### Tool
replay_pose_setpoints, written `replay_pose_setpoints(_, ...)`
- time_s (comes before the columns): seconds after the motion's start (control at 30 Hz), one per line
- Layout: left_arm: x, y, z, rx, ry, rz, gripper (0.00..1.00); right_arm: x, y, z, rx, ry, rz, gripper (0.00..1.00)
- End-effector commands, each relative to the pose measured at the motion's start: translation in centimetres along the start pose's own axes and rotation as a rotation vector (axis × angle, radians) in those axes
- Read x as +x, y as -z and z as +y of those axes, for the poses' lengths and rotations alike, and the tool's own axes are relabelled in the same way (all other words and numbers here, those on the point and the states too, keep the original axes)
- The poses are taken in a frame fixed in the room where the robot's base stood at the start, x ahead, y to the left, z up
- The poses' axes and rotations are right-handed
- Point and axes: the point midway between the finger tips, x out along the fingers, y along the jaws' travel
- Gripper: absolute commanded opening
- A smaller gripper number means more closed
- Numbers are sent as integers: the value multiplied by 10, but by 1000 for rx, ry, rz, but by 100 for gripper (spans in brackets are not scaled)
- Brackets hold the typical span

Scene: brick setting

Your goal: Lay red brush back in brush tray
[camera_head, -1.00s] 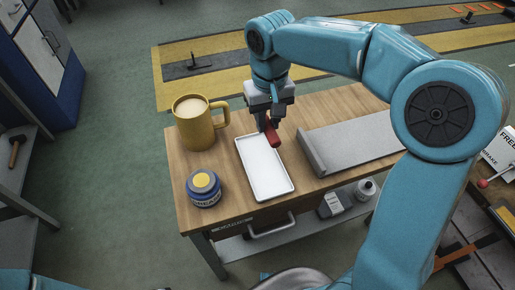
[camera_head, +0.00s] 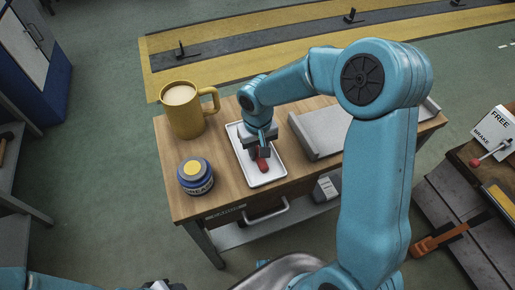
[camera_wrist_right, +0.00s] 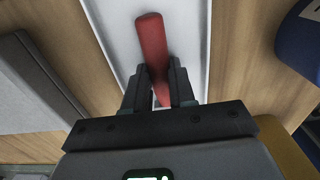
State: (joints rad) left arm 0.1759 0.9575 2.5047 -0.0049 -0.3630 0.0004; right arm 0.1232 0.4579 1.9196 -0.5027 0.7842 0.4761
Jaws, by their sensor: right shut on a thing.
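The red brush (camera_head: 263,166) is between the fingers of my right gripper (camera_head: 261,150), which is shut on it. In the right wrist view the brush (camera_wrist_right: 151,40) sticks out past the fingertips (camera_wrist_right: 159,72), over the white floor of the tray. The brush tray (camera_head: 268,180) is a shallow white rectangle on the wooden table; its floor also shows in the right wrist view (camera_wrist_right: 115,22). The brush is within the tray's outline, low down. I cannot tell whether it touches the tray floor.
A yellow mug (camera_head: 187,118) and a blue jar with a yellow lid (camera_head: 195,177) stand left of the tray. A grey angled plate (camera_head: 322,133) lies to its right. Bare wood (camera_head: 225,198) shows at the front. A grey bottle (camera_head: 326,187) sits on the lower shelf.

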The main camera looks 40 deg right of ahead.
Motion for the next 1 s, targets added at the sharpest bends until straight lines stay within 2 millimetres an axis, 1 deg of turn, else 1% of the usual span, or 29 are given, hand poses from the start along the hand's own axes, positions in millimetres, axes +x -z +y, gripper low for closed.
replay_pose_setpoints(0.13, 0, 0, 0, 0, 0, 0, 43, -1, 0, 0, 0, 0, 0, 0)
replay_pose_setpoints(0.27, 4, 0, -2, 0, 0, 0, 43, 4, 0, 0, 0, 0, 0, 0)
replay_pose_setpoints(0.3, 4, 0, -1, 0, 0, 0, 43, 3, 0, 0, 0, 0, 0, 31)
replay_pose_setpoints(0.37, 3, 0, -1, 0, 0, 0, 43, 2, 0, 0, 0, 0, 0, 50)
replay_pose_setpoints(0.63, 2, 0, -1, 0, 0, 0, 43, 2, 0, 0, 0, 0, -1, 50)
replay_pose_setpoints(0.73, -3, 0, 1, 0, 0, 0, 43, 1, 0, 0, 0, 0, -2, 50)
replay_pose_setpoints(0.77, -1, 0, 0, 0, 0, 0, 43, -1, 0, 0, 0, 0, 1, 50)
replay_pose_setpoints(0.87, 0, 0, 0, 0, 0, 0, 43, -19, 1, 0, -1, 1, 4, 50)
replay_pose_setpoints(0.97, 2, 0, -1, 0, 0, 0, 43, -43, 4, -2, 0, 2, 7, 50)
replay_pose_setpoints(1.0, 2, 0, -1, 0, 0, 0, 43, -55, 5, -2, -1, 1, 7, 50)
